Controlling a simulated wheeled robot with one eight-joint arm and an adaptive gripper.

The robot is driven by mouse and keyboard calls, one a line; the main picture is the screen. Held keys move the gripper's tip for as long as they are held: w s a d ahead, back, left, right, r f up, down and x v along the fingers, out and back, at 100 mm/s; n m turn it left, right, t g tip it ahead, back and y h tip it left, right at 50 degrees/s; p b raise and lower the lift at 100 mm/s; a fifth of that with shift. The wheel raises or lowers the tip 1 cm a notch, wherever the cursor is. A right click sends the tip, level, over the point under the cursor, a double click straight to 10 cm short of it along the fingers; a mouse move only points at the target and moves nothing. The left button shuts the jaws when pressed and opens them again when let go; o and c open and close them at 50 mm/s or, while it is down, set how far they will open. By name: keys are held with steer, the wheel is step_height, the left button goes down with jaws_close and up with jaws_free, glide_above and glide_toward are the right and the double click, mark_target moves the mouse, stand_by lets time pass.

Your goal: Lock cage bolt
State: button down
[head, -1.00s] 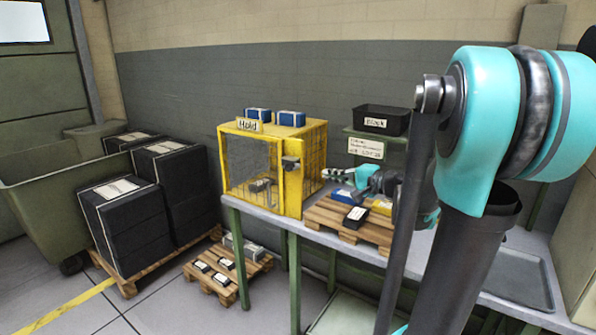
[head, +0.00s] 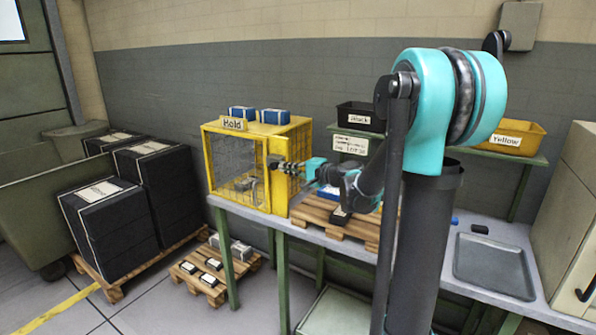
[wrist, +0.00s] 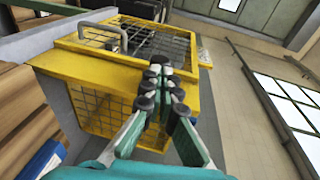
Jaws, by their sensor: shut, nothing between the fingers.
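The yellow wire cage (head: 247,142), labelled Hold, stands on the left end of the bench. Its mesh front door (head: 233,168) looks shut, and a grey handle shows on it in the wrist view (wrist: 112,35). A dark bolt fitting (head: 274,161) sits at the right edge of the door, by the solid yellow panel (wrist: 100,70). My gripper (head: 284,167) is shut and empty, its tips at this panel beside the bolt. In the wrist view, my fingertips (wrist: 160,76) overlap the panel edge and hide the bolt. I cannot tell whether they touch it, or the bolt's position.
A pallet (head: 325,221) with small boxes lies right of the cage, under my arm. Blue boxes (head: 272,117) sit on the cage top. A black bin (head: 360,117) and a yellow bin (head: 512,138) stand on the shelf behind. A grey tray (head: 490,264) lies at the right.

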mark_target(273, 165)
steer(key=shift+x, duration=0.85)
steer(key=x, duration=0.4)
steer(key=shift+a+r, duration=0.3)
steer(key=shift+a, duration=0.25)
